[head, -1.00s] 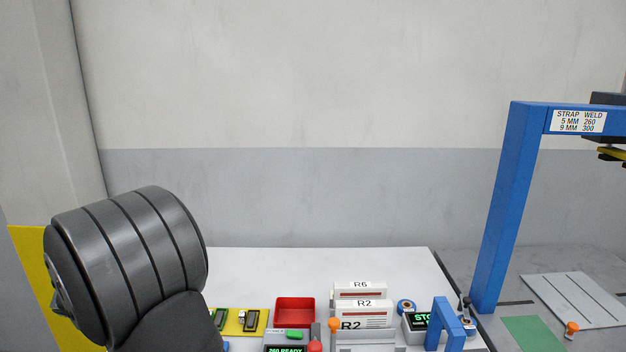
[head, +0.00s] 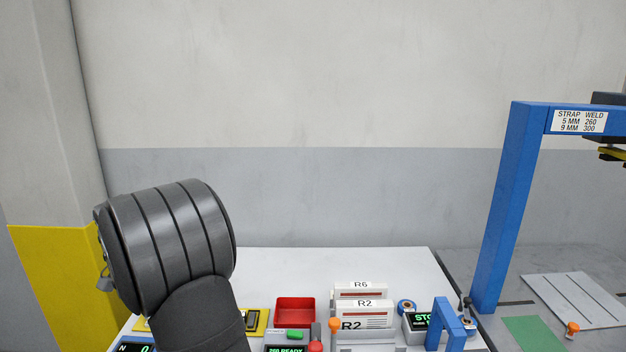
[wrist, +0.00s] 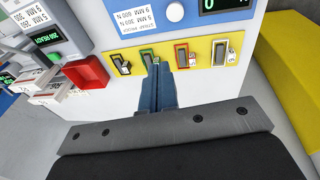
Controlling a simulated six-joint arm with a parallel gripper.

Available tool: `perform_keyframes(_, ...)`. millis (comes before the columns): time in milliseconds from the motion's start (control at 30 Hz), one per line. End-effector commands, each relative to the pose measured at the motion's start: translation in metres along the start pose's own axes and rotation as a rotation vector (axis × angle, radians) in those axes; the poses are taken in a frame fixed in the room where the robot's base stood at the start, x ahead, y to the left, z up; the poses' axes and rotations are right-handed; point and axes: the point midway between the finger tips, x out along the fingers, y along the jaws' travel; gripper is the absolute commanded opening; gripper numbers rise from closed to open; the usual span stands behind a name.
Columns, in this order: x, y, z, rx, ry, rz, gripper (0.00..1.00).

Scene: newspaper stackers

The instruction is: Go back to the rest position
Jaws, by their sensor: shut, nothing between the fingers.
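My gripper (wrist: 158,85) shows in the wrist view as two blue fingers side by side, shut and empty. Its fingertips lie in front of the yellow strip (wrist: 205,50) with several small framed slots on the white bench; I cannot tell how far above it they are. In the head view, my dark arm covers the left front of the bench, and the gripper itself is out of sight there.
A red tray (head: 295,310) sits mid-bench (head: 390,262), with white R2 and R6 boxes (head: 362,307) right of it. A blue strap-weld frame (head: 504,210) stands at right. A yellow-based pillar (head: 58,280) stands at left. The bench's back is clear.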

Motion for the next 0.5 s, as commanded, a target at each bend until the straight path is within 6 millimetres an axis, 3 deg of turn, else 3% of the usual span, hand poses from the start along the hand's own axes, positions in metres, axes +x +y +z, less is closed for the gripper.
perform_keyframes(300,-0.030,-0.006,-0.007,0.036,-0.151,-0.154,0.00)
perform_keyframes(500,0.016,-0.013,0.002,0.032,-0.149,-0.143,0.00)
